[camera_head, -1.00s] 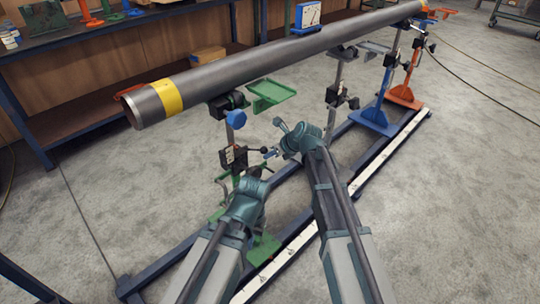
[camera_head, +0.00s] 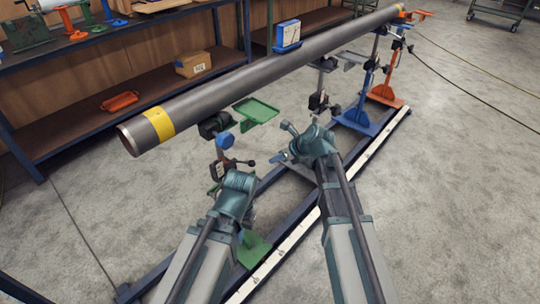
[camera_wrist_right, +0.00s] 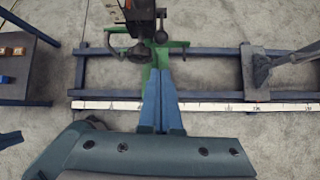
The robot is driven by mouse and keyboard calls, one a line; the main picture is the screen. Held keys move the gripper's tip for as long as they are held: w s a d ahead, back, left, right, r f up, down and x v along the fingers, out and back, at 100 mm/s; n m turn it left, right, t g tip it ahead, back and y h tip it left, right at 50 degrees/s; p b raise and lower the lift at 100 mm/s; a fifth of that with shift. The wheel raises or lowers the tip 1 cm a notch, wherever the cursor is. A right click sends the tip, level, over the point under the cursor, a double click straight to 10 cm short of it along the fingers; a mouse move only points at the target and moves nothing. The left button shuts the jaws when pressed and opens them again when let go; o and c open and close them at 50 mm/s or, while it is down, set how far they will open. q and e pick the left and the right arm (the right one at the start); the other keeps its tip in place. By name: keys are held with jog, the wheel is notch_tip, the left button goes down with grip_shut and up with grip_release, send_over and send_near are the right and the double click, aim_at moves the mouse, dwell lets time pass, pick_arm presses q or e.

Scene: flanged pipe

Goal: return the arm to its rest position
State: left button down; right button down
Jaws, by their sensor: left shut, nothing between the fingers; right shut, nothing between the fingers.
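My left gripper (camera_head: 236,188) is at the end of the left arm, in front of the near stand and below the pipe. Its fingers are mostly hidden by my wrist, and I see nothing held. My right gripper (camera_head: 284,157) is shut and empty, low in front of the stands and to the right of the left one. In the right wrist view its two blue fingers (camera_wrist_right: 162,106) lie together, pointing at the green foot of a stand, with nothing between them. Both grippers are apart from the pipe.
A long grey pipe (camera_head: 250,80) with a yellow band rests on stands along a rail frame (camera_head: 300,240). A green tray (camera_head: 256,110), blue stand (camera_head: 360,118) and orange stand (camera_head: 387,92) are close by. Shelving (camera_head: 90,125) stands behind.

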jog(key=shift+s+d+r, duration=0.15)
jog(key=shift+s+r, duration=0.05)
jog(key=shift+r, duration=0.05)
dwell(0.4)
jog(key=s+a+f+n+g+h, duration=0.1)
jog(key=s+f+n+g+h, duration=0.25)
jog(key=s+n, duration=1.1)
jog(key=s+f+n+g+h, duration=0.2)
jog(key=s+n+h, duration=0.2)
jog(key=s+n, duration=1)
jog(key=w+r+n+p, duration=0.3)
jog(key=r+p, duration=1)
jog(key=r, duration=0.1)
jog(key=shift+w+p, duration=0.25)
jog(key=shift+p, duration=0.15)
